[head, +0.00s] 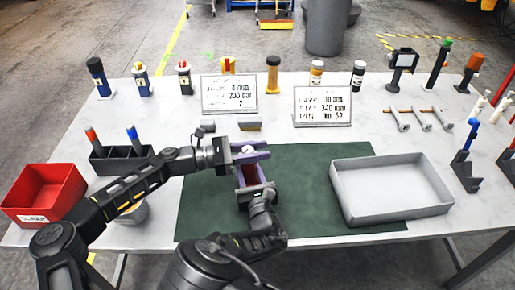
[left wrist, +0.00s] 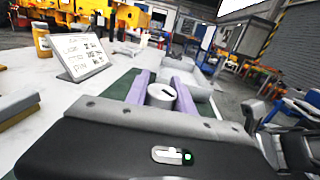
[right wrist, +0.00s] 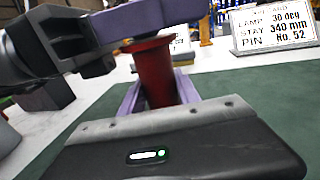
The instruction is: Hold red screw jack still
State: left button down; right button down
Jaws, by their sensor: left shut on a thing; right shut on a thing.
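The red screw jack stands upright over the green mat (head: 310,200); its red flanged body (right wrist: 155,72) shows clearly in the right wrist view. A grey round slotted head (left wrist: 162,95) sits at its top; it also shows in the head view (head: 248,149). My left gripper (head: 252,155) comes in from the left with its purple fingers shut on this head. My right gripper (head: 256,186) reaches in from the front, lower down, with its purple fingers shut around the red body. It also shows in the right wrist view (right wrist: 158,100). The jack's base is hidden by my right gripper.
A grey tray (head: 437,208) lies right of the jack. A red scrap bin (head: 62,207) and a dark holder (head: 115,165) stand at the left. Two sign cards (head: 229,94) (head: 322,106) stand behind. The mat between jack and tray is clear.

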pick_arm(q)
jog(key=shift+s+f+m+g, duration=0.1)
jog(key=shift+s+m+g, duration=0.1)
jog(key=shift+m+g, duration=0.7)
jog(key=shift+s+f+m+g, duration=0.15)
jog(key=shift+m+g, duration=0.35)
jog(key=shift+g, duration=0.8)
jog(key=c, duration=1.4)
grip_release()
jog(key=shift+c, duration=0.2)
jog(key=o, duration=0.4)
jog(key=shift+r, duration=0.2)
jog(key=shift+a, duration=0.15)
jog(key=a, duration=0.7)
jog(key=shift+w+a, duration=0.15)
jog(key=shift+w, duration=0.25)
